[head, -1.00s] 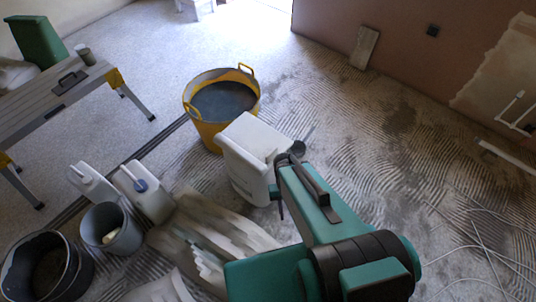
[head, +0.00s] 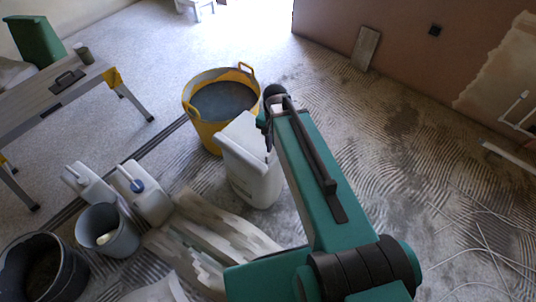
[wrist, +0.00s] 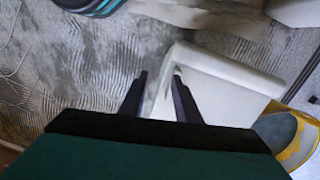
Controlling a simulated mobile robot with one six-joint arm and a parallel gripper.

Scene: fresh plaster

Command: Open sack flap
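The white sack (head: 252,168) stands upright on the floor in the middle of the head view, beside the yellow tub. My arm hides part of its right side. My gripper (head: 272,104) is just past the sack's top right edge in the head view, small and partly hidden by my own wrist. In the wrist view the sack's pale top (wrist: 228,78) lies right of centre. The two dark fingers of my gripper (wrist: 159,76) are apart, with a pale edge of the sack showing between them. I cannot tell whether they touch it, or make out a separate flap.
The yellow tub (head: 199,124) of grey mix stands close behind the sack. White jugs (head: 150,204), a grey bucket (head: 122,240) and a black bucket (head: 70,272) stand at left. Crumpled pale sheeting (head: 205,235) lies in front. Loose cables (head: 480,240) cross the right floor.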

